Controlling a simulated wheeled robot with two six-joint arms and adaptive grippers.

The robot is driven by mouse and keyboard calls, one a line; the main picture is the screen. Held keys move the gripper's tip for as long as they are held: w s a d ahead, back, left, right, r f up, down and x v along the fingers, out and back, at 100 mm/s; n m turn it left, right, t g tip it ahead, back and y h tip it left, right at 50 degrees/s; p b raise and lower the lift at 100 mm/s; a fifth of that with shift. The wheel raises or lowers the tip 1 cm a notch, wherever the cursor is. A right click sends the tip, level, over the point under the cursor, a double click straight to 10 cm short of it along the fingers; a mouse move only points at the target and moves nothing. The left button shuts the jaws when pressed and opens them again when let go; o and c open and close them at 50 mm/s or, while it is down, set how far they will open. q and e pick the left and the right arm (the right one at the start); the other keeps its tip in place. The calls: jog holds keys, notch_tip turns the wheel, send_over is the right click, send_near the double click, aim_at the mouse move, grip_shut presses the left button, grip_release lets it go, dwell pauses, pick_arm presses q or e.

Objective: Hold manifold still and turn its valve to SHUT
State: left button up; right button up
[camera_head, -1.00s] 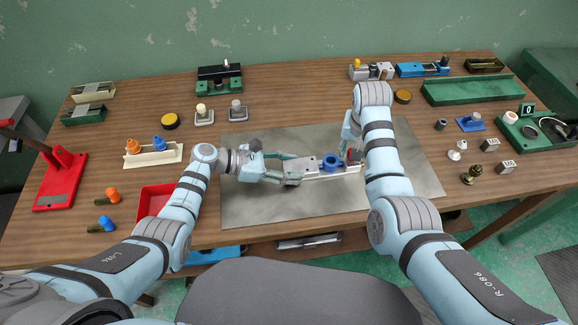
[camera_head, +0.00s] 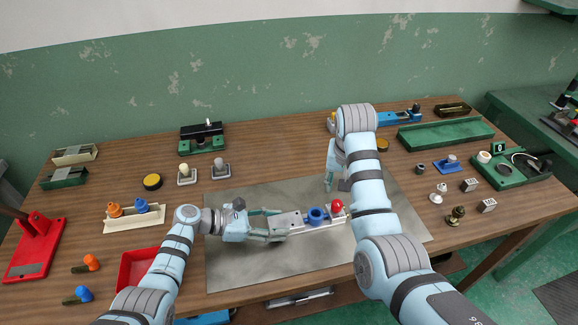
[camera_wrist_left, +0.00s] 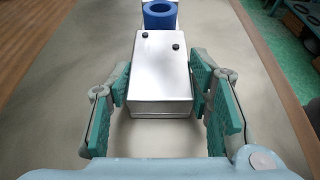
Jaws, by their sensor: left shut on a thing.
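The manifold (camera_head: 293,220) is a pale metal bar lying on the grey mat, with a blue ring (camera_head: 316,215) and a red valve knob (camera_head: 337,206) toward its right end. My left gripper (camera_head: 279,225) is shut on the manifold's left end. In the left wrist view its green pads flank the silver block (camera_wrist_left: 160,75), with the blue ring (camera_wrist_left: 160,12) beyond. My right gripper (camera_head: 338,182) is just behind and above the red knob, apart from it. My right arm partly hides it, so its opening is unclear. No SHUT marking is legible.
The grey mat (camera_head: 240,265) has bare room in front of the manifold. A red tray (camera_head: 135,268) stands at left, below a cream rack (camera_head: 133,218) with orange and blue knobs. Small fittings (camera_head: 456,215) stand at right, and a long green tray (camera_head: 445,135) lies behind.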

dwell(0.4)
pick_arm(q)
jog(key=o, duration=1.4)
jog(key=shift+c, duration=0.2)
jog(key=v, duration=1.2)
jog(key=shift+a, duration=0.1)
